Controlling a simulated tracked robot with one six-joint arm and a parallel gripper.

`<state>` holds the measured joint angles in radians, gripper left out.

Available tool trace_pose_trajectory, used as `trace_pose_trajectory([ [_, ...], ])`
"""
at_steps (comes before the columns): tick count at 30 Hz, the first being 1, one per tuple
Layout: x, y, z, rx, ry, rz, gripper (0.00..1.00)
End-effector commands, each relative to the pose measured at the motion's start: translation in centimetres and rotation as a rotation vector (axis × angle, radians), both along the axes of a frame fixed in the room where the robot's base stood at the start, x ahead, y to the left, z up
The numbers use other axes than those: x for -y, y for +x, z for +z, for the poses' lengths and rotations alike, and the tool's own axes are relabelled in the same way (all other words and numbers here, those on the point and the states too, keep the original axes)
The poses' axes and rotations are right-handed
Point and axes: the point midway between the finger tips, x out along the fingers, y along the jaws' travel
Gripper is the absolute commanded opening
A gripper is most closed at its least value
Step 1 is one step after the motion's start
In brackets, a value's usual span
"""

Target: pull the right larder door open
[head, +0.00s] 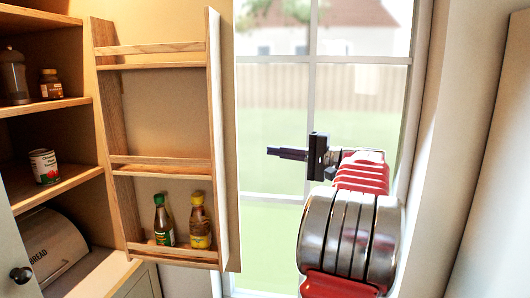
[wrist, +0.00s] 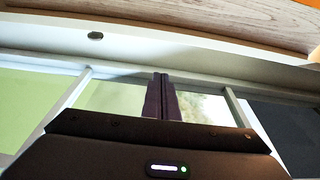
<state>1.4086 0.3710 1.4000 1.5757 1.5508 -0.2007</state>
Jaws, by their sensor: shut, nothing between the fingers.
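The right larder door (head: 232,150) stands open in the head view, its inner face showing, with a wooden rack on it. My gripper (head: 274,152) is to the right of the door, in front of the window, pointing left, with a gap in the picture between its tips and the door. It is shut and empty; its dark fingers (wrist: 161,96) lie together in the wrist view. No handle of the right door shows in the head view. A small dark round fitting (wrist: 95,36) sits on a pale strip in the wrist view; I cannot tell what it belongs to.
The door rack holds a green bottle (head: 163,222) and a yellow-labelled bottle (head: 200,225). Larder shelves at left hold jars, a tin (head: 44,166) and a bread bin (head: 52,243). A pale panel with a dark knob (head: 20,275) is at lower left. The window (head: 270,110) and wall bound the right.

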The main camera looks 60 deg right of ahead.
Motion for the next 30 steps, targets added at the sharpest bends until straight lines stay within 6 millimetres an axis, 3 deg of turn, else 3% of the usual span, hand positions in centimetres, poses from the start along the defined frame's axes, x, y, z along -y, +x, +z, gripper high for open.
trace_pose_trajectory([
  [21,-1.5,9.5,0.0,-0.001,0.000,0.001,0.00],
  [30,-3.9,7.9,0.0,-0.001,0.001,-0.002,0.00],
])
